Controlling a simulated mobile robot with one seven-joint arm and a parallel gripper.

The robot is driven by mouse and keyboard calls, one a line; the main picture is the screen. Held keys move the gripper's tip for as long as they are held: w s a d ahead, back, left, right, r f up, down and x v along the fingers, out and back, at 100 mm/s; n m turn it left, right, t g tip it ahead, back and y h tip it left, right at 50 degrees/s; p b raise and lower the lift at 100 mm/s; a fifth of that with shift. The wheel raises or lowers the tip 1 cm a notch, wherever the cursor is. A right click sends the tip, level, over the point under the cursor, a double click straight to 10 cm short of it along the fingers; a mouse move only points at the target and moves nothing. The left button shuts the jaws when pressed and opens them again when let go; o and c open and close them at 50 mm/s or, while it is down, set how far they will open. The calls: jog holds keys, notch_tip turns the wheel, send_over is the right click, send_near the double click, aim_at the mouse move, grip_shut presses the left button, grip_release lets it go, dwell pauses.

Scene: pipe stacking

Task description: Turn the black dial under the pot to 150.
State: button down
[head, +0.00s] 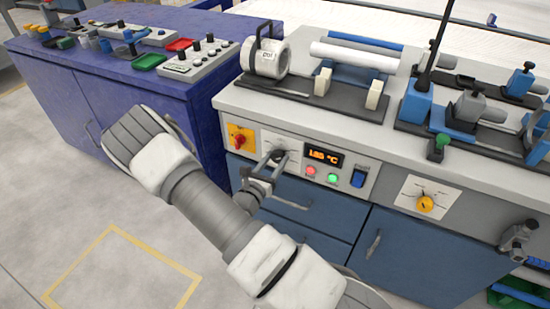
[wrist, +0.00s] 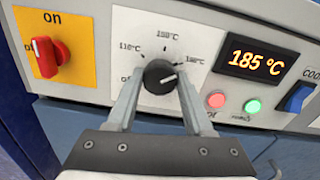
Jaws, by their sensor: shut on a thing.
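The black dial (wrist: 159,76) sits on a white panel on the bench front, under the white pot (head: 267,58). Around it are printed marks for off, 110, 150 at the top and a hotter value at the right. Its white pointer line points right and slightly up, towards the right-hand mark, past 150. My gripper (wrist: 160,84) is shut on the dial, one finger on each side. In the head view the dial (head: 277,155) is partly hidden by my gripper. The orange display (wrist: 257,61) reads 185 °C in the wrist view.
A red switch (wrist: 51,57) on a yellow plate marked on is left of the dial. Red (wrist: 216,100) and green (wrist: 253,105) buttons and a blue switch (wrist: 297,98) are to the right. A blue cabinet (head: 130,100) stands left of the bench.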

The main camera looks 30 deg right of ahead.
jog(key=n+p, duration=0.4)
jog(key=n, duration=0.1)
jog(key=shift+r+p, duration=0.15)
jog(key=shift+p, duration=0.15)
jog(key=n+p, duration=0.3)
jog(key=n, duration=0.2)
jog(key=shift+n, duration=0.3)
jog(key=shift+f, duration=0.2)
jog(key=shift+c, duration=1.5)
grip_release()
jog(key=p+v, duration=0.2)
jog(key=v, duration=1.5)
jog(key=shift+s+a, duration=0.2)
